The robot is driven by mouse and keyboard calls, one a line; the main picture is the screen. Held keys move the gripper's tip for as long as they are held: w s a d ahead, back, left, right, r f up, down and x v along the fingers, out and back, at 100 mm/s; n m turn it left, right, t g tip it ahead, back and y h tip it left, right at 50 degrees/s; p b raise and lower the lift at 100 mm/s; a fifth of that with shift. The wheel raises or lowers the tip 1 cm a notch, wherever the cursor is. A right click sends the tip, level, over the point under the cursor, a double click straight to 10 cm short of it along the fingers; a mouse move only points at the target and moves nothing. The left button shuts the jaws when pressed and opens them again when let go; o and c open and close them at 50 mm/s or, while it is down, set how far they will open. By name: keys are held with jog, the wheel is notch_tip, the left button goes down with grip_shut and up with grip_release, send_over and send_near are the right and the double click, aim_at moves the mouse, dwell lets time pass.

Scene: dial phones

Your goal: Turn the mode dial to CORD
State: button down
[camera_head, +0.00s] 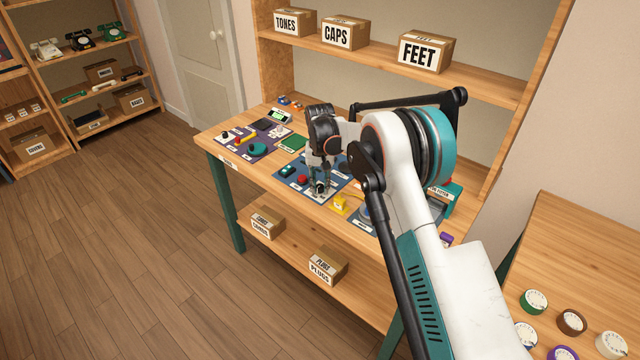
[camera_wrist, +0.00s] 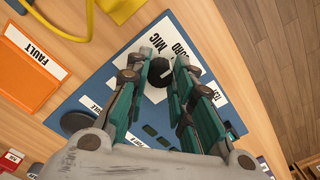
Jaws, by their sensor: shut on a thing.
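The mode dial (camera_wrist: 158,72) is a small black knob on a white label plate (camera_wrist: 140,50), set on a blue panel (camera_wrist: 75,100). A short white mark on it slants toward the right finger. The words MIC and CORD, the latter partly hidden, stand beyond the knob in the wrist view; another label at the right is hard to read. My gripper (camera_wrist: 159,66) has its teal fingers on both sides of the knob, shut on it. In the head view my gripper (camera_head: 320,184) points down over the workbench, and it mostly hides the dial.
An orange FAULT tray (camera_wrist: 28,75) and a yellow object (camera_wrist: 118,8) lie near the panel. Red and teal parts sit on the workbench (camera_head: 222,142) to the left. A shelf with a FEET box (camera_head: 425,52) rises behind. The wooden floor (camera_head: 130,230) is open at left.

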aim_at(320, 185)
jog(key=c, duration=1.4)
grip_release()
jog(key=shift+o, duration=0.2)
notch_tip(320, 185, up, 12)
